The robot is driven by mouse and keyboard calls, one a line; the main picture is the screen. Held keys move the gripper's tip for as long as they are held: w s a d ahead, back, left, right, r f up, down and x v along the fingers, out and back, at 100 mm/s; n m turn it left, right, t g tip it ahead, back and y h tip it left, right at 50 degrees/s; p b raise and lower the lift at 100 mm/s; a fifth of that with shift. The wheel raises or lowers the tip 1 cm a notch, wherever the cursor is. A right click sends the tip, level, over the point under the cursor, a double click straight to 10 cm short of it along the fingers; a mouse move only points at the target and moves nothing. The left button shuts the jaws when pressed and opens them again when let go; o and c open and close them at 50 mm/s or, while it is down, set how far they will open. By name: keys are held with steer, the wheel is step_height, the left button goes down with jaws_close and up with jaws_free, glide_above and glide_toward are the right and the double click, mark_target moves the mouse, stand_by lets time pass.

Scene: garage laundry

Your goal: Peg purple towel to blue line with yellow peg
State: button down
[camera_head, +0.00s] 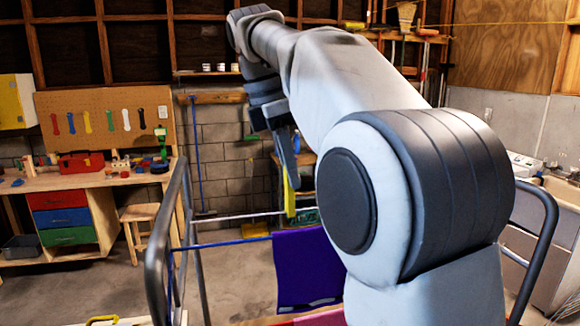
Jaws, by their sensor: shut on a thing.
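The purple towel (303,268) hangs with its top edge level with the blue line (225,243); its right side is hidden behind my arm. The blue line runs across the metal drying frame (158,240). My gripper (289,178) points down, shut on the yellow peg (291,203). The peg hangs upright above the towel's top edge in the picture. I cannot tell its depth from the line, and no contact with the towel shows.
A white line (240,215) runs behind the blue one. Pink cloth (320,318) and a yellow handle (103,320) show at the bottom edge. A workbench (100,178) and stool (144,213) stand left, a sink (560,192) right. My arm blocks the centre right.

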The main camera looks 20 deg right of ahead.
mark_target(290, 214)
steer(key=shift+a+f+b+x, duration=0.1)
steer(key=shift+a+b+x, duration=0.25)
steer(key=shift+b+x, duration=0.75)
steer(key=shift+a+f+b+x, duration=0.1)
steer(key=shift+a+b+x, duration=0.35)
steer(key=shift+x, duration=1.25)
steer(key=shift+a+f+b+x, duration=0.1)
steer(key=shift+a+b+x, duration=0.1)
steer(key=shift+b+x, duration=0.95)
steer(key=c, duration=0.6)
jaws_free()
steer(key=shift+f+p, duration=0.15)
steer(key=shift+p, duration=0.15)
steer(key=shift+p+v, duration=2.55)
steer(key=shift+v, duration=3.4)
steer(key=s+d+f+m+t+y+b, duration=0.1)
steer(key=s+f+m+t+b, duration=0.1)
steer(key=s+f+m, duration=0.4)
steer(key=s+d+f+m+t+y+b, duration=0.1)
steer(key=s+f+m, duration=0.5)
steer(key=f, duration=0.6)
steer(key=s+d+f+m+t+b, duration=0.1)
steer(key=s+f+m+t+b, duration=0.1)
steer(key=s+f+m, duration=0.4)
steer(key=shift+s+f+t+y+b, duration=0.4)
steer(key=shift+s+f, duration=0.9)
steer(key=shift+f, duration=0.3)
